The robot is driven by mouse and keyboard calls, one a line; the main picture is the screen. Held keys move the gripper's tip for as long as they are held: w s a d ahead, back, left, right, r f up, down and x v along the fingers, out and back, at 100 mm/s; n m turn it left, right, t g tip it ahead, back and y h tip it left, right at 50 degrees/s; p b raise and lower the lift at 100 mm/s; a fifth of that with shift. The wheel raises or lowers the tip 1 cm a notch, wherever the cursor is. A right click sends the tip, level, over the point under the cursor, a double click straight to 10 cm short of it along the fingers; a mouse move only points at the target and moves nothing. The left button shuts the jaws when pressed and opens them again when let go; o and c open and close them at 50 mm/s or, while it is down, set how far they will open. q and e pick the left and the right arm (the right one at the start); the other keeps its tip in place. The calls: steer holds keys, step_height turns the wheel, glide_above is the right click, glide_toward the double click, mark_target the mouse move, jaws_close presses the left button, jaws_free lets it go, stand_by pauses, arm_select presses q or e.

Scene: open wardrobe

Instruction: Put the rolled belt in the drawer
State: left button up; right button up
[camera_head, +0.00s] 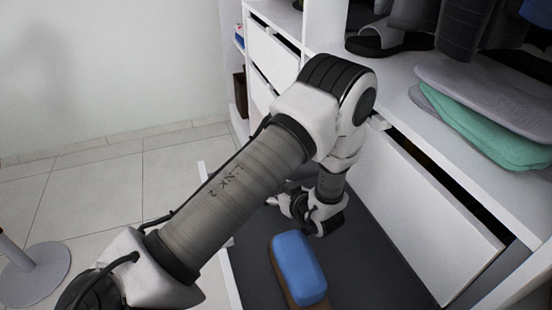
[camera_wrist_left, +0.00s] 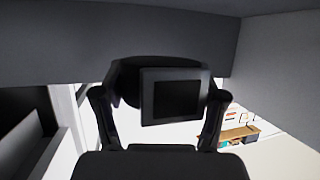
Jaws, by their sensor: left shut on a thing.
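My left arm reaches across the head view, with its left gripper (camera_head: 292,202) low over the open drawer (camera_head: 356,268), which has a dark floor and a white edge. In the left wrist view the two fingers of the left gripper (camera_wrist_left: 158,100) are closed on the rolled belt (camera_wrist_left: 176,98), a black roll with a square, buckle-like frame facing the camera. In the head view the belt cannot be told apart from the dark gripper. I cannot tell whether the belt touches the drawer floor. My right gripper is not in view.
A blue bundle (camera_head: 297,266) on a brown item (camera_head: 281,281) lies in the drawer, close in front of the gripper. Folded grey (camera_head: 485,88) and green clothes (camera_head: 490,137) lie on the shelf above. The drawer floor right of the blue bundle is bare.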

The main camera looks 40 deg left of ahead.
arm_select(q)
steer(key=shift+f, duration=0.55)
steer(key=o, duration=1.2)
steer(key=shift+o, duration=0.2)
steer(key=shift+r, duration=0.1)
steer(key=shift+r, duration=0.35)
steer(key=v, duration=0.7)
steer(key=shift+d+r+p, duration=0.25)
steer(key=shift+p, duration=0.15)
steer(key=shift+s, duration=0.1)
